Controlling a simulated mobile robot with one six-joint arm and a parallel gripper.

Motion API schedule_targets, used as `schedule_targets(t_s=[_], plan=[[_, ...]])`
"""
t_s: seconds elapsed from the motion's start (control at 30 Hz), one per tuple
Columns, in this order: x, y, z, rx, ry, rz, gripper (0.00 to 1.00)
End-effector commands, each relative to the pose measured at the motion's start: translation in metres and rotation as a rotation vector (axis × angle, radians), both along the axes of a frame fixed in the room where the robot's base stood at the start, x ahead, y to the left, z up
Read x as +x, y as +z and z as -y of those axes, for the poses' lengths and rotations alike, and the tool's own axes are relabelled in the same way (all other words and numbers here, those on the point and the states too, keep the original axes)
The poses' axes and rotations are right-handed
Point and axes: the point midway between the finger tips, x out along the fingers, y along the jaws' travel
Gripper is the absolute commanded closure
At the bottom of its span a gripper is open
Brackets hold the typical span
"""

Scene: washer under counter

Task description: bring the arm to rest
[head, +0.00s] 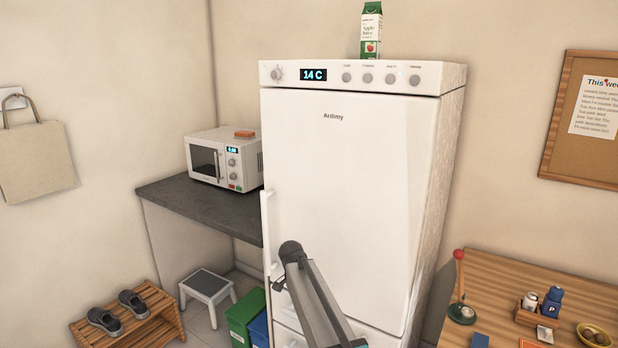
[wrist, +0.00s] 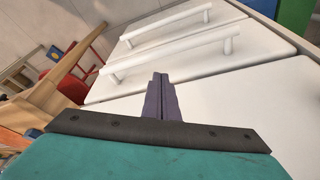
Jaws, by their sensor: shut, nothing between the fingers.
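My gripper (wrist: 160,80) shows in the wrist view with its dark purple fingers together and nothing between them. It is in front of white panels with white bar handles; the nearer handle (wrist: 180,50) lies just beyond the fingertips, and I cannot tell the exact gap. In the head view my grey arm (head: 318,300) reaches up in front of the lower part of the white fridge (head: 345,180). The gripper's fingers cannot be made out in the head view. The fridge's large door looks closed.
A wooden table (head: 500,280) with small items stands at the right. At the left are a dark counter (head: 190,205) with a microwave (head: 225,160), a step stool (head: 207,287), a shoe rack (head: 130,325) and a green bin (head: 243,320). A juice carton (head: 371,32) stands on the fridge.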

Motion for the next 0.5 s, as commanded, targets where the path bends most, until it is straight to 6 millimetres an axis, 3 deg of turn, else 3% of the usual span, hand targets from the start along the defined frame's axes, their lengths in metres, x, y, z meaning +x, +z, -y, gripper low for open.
schedule_targets(t_s=[0.1, 0.5], plan=[[-0.024, -0.043, 0.025, -0.006, -0.005, -0.056, 1.0], [-0.115, -0.163, 0.092, -0.003, 0.015, -0.243, 1.0]])
